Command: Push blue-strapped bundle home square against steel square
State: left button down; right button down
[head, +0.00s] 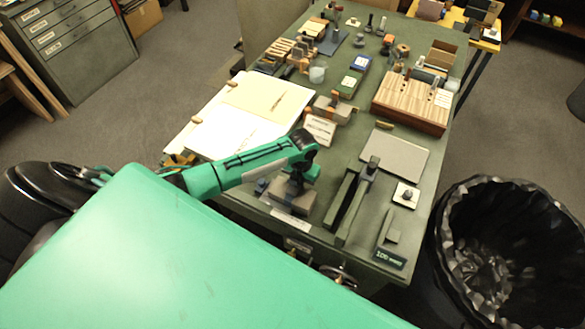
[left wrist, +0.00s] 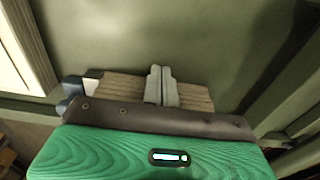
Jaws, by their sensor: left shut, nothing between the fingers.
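My left gripper (head: 292,194) reaches over the near part of the green table from the left, pointing down. In the left wrist view its grey fingers (left wrist: 162,86) are together, with nothing between them. A brown, grained bundle (left wrist: 194,97) shows behind and on both sides of the fingertips; whether they touch it I cannot tell. A blue piece (left wrist: 74,90) with a pale patch is at its left end, and blue also shows beside the gripper in the head view (head: 262,187). I cannot pick out the steel square for certain. My right gripper is not in view.
Dark long bars (head: 341,202) lie just right of the gripper. A grey plate (head: 396,155) and a striped wooden block (head: 411,100) are farther right. White sheets (head: 225,125) lie to the left. A black-lined bin (head: 500,250) stands off the table's right edge.

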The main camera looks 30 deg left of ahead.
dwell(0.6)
pick_arm(q)
jog(key=shift+w+r+p, duration=0.25)
jog(key=shift+r+p, duration=0.7)
jog(key=shift+r, duration=0.3)
jog(key=shift+w+r+p, duration=0.2)
jog(key=shift+r+p, duration=0.75)
jog(key=shift+r, duration=0.25)
